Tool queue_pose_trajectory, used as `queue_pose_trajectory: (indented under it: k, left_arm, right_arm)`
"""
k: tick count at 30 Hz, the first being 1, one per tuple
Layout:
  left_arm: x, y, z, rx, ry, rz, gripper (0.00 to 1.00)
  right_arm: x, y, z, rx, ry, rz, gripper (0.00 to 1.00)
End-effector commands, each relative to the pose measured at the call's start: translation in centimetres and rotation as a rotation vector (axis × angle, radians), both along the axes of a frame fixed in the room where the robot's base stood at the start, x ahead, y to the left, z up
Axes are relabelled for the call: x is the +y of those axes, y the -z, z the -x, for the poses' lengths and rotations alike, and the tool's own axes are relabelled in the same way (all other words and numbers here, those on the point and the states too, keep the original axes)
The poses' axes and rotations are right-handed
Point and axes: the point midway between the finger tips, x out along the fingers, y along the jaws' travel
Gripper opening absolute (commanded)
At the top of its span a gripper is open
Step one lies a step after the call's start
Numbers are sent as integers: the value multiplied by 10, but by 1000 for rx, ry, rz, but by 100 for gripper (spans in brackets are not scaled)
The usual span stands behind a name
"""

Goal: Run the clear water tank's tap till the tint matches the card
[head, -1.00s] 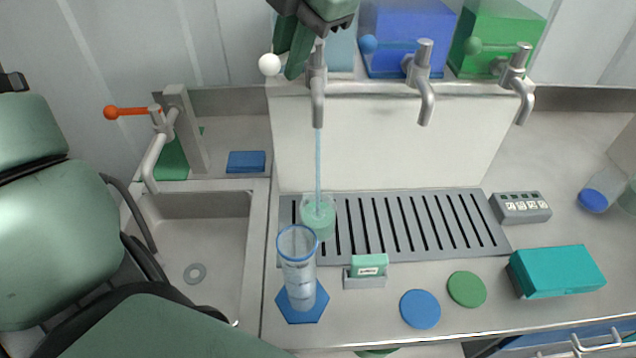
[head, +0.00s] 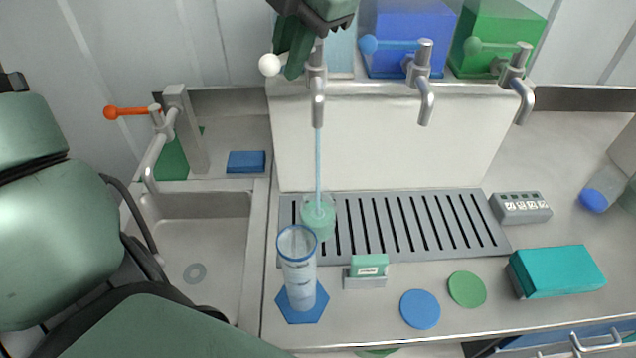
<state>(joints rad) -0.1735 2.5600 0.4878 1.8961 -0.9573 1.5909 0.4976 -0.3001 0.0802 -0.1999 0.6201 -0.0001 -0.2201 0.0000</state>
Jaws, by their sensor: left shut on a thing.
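My left gripper (head: 296,52) is at the top, shut on the white-knobbed tap lever (head: 270,65) of the clear water tank (head: 341,52). It hides part of the lever and tank. A thin stream (head: 318,160) runs from this tap's spout (head: 318,100) down into a vessel (head: 318,218) on the slotted drip tray (head: 425,225). The liquid in the vessel is pale green. A green tint card (head: 368,263) with a white label stands in a small holder in front of the tray. My right gripper is not in view.
Blue (head: 410,25) and green (head: 505,30) tanks stand beside the clear one. A sink (head: 200,240) is left; a teal box (head: 555,271) lies right.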

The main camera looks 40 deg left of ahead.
Motion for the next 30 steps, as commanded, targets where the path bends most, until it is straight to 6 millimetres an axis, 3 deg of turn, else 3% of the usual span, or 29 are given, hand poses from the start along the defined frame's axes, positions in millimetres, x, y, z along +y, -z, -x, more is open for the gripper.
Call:
queue_pose_trajectory:
  k: [9,15,22,30]
  left_arm:
    - [2,1,0,0,28,2,0]
    - [15,0,-4,-4,299,6,0]
    - [23,-1,-8,-2,467,3,0]
    - [36,-1,-19,-3,788,4,0]
  right_arm:
    - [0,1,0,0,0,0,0]
    - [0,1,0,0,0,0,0]
    - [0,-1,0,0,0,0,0]
    - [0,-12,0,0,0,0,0]
